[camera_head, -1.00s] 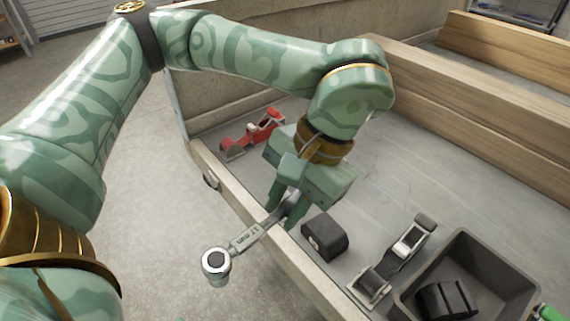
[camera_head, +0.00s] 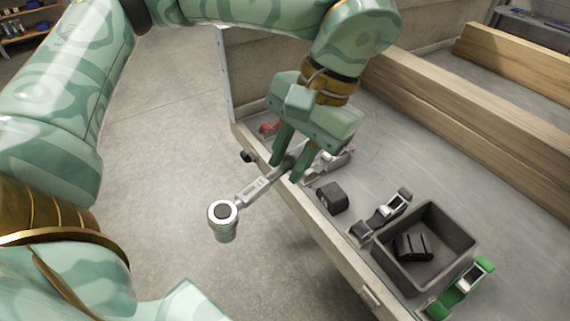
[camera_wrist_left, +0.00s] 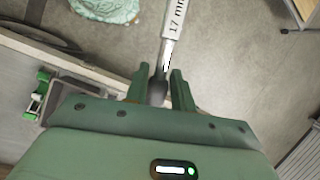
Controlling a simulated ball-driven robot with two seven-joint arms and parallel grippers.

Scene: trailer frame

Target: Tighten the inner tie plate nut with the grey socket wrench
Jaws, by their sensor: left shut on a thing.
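My left gripper (camera_head: 285,164) is shut on the handle of the grey socket wrench (camera_head: 258,187). The wrench is held out over the trailer's side edge, its round ratchet head (camera_head: 222,213) pointing left and toward me above the concrete floor, with the socket hanging below it. In the left wrist view the handle (camera_wrist_left: 173,22) runs up from between the two fingers (camera_wrist_left: 160,88) and reads "17 mm". The wrench head is outside that view. I cannot make out the inner tie plate nut in either view. My right gripper is not in view.
On the trailer bed along the side wall (camera_head: 345,262) are a red strap ratchet (camera_head: 268,129), partly hidden, a black block (camera_head: 332,198), a black-and-silver ratchet (camera_head: 383,214), a grey bin (camera_head: 455,225) holding a black part and a green ratchet (camera_head: 463,284). Wooden boards (camera_head: 440,100) lie behind. Floor at left is clear.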

